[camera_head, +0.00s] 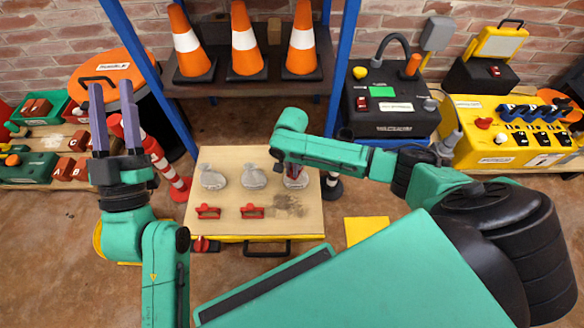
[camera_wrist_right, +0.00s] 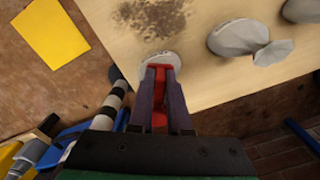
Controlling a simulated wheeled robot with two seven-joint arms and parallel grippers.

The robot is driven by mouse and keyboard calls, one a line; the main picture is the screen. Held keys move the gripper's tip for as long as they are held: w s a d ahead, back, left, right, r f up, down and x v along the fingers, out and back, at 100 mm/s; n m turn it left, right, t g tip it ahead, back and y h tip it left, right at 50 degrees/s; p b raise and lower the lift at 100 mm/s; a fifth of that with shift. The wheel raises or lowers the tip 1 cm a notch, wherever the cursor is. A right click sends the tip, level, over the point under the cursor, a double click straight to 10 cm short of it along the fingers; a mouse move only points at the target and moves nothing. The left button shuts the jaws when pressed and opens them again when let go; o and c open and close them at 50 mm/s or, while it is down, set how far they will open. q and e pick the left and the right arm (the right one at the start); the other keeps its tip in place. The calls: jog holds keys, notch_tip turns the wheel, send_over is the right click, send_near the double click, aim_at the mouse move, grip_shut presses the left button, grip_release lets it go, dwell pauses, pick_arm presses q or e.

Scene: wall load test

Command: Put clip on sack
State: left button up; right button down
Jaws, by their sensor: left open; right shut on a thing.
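My right gripper (camera_wrist_right: 162,74) is shut on a red clip (camera_wrist_right: 160,95), which points at a grey sack (camera_wrist_right: 152,59) on the wooden table. The clip's tip overlaps the sack's near side in the wrist view; I cannot tell whether it grips it. In the head view this right-hand sack (camera_head: 296,182) is partly hidden under my right arm. A middle sack (camera_head: 254,177) and a left sack (camera_head: 213,178) stand beside it. Two more red clips, a left one (camera_head: 208,212) and a middle one (camera_head: 252,212), lie in front of them. My left gripper (camera_head: 111,90) is open and empty, left of the table.
The wooden table top (camera_head: 230,228) has a dark stain (camera_head: 289,206) at its right. A shelf with orange cones (camera_head: 246,45) stands behind. A striped pole (camera_head: 165,165) stands left of the table. A yellow square (camera_head: 367,230) lies on the floor to the right.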

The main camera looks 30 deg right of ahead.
jog(key=shift+c, duration=1.5)
grip_release()
notch_tip(320, 180, up, 7)
jog(key=p, duration=0.9)
grip_shut()
jog(key=shift+f, duration=0.2)
dwell(0.6)
